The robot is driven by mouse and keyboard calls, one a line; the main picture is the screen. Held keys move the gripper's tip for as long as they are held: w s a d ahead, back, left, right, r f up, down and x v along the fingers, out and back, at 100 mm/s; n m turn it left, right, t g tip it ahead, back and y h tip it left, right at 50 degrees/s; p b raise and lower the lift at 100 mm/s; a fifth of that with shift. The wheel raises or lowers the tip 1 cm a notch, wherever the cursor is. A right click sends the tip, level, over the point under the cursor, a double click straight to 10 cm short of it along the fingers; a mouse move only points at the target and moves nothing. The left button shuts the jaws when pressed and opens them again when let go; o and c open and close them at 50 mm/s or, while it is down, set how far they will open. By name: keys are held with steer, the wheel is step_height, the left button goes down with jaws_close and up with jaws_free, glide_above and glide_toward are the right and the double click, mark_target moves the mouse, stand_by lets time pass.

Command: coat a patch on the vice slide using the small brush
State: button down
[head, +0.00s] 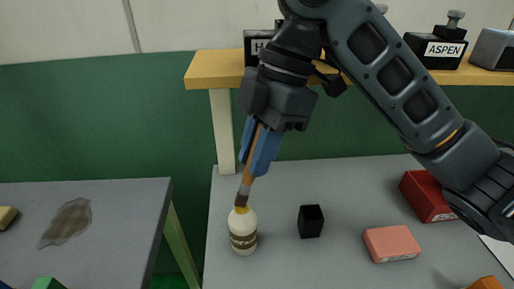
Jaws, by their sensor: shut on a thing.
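My gripper (259,148), with blue fingers, is shut on the small brush (247,181) and points down. The brush has an orange-brown handle and a darker lower end, and it is slightly tilted. Its lower end is at the mouth of a cream bottle (243,240) with a brown band, upright on the right grey table. I cannot tell whether the bristles are inside the bottle or just in front of it. I cannot make out a vice slide for certain. A brown smudged patch (68,222) lies on the left grey table.
A black block (311,221), a pink block (391,243) and a red box (427,196) are on the right table (340,180). A gap separates the tables.

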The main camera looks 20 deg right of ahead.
steer(key=shift+f, duration=0.5)
stand_by(1.6)
steer(key=shift+r, duration=0.1)
step_height(320, 180, up, 7)
steer(key=p, duration=0.6)
steer(key=shift+p, duration=0.4)
stand_by(0.4)
